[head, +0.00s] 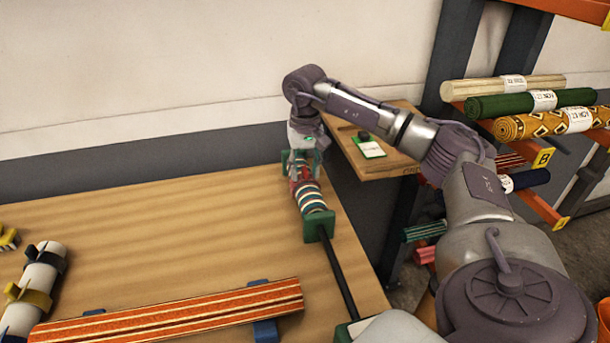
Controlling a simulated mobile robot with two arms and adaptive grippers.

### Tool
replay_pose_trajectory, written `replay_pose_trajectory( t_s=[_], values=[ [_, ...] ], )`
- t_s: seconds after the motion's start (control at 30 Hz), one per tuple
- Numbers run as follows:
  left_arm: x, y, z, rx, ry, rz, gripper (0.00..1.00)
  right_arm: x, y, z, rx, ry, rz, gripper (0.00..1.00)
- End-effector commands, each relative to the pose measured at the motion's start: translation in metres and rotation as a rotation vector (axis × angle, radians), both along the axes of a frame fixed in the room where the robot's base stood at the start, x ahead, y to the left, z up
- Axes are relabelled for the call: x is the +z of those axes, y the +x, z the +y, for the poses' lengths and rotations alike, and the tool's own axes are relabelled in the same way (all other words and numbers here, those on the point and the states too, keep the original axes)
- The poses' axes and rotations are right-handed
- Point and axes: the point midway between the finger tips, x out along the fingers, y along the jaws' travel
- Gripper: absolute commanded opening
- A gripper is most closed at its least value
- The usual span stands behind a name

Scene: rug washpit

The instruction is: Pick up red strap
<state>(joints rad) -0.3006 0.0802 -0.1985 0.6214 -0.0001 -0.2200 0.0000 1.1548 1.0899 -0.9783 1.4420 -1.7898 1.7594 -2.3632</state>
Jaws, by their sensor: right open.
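My right gripper (304,163) reaches down from my right arm at the table's far right corner. It is open, over the far end of a small banded roll (311,198) in white, teal and brown. A bit of red (294,182) shows at the gripper's fingers, beside the roll; it may be the red strap, but it is too small and covered to be sure. I cannot tell whether the fingers touch it. The roll lies between green end blocks (319,226), in line with a black rod (338,272). My left gripper is out of view.
An orange striped rug (170,312) lies on blue supports on the wooden table (190,225). A white roll with yellow and blue clamps (35,280) is at left. Rolled rugs (530,103) fill a rack at right. A small wooden shelf (372,165) stands close behind the gripper.

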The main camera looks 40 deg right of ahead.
Motion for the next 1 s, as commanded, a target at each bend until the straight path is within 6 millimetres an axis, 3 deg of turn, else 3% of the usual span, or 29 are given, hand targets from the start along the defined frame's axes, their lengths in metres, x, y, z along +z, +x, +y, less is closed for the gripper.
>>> replay_pose_trajectory(
  t_s=[0.07, 0.3, 0.77, 1.0],
  values=[
    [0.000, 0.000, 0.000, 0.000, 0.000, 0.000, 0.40, 0.000, 0.000, 0.000, 0.000, 0.000, 0.000, 0.38],
    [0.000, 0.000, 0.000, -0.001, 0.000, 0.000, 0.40, 0.000, 0.000, 0.000, 0.000, 0.000, 0.000, 0.00],
    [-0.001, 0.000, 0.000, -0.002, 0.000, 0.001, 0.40, 0.003, 0.000, 0.000, 0.000, 0.000, 0.001, 0.00],
    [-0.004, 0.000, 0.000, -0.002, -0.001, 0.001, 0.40, 0.029, 0.001, 0.001, 0.000, 0.002, -0.003, 0.00]
  ],
)
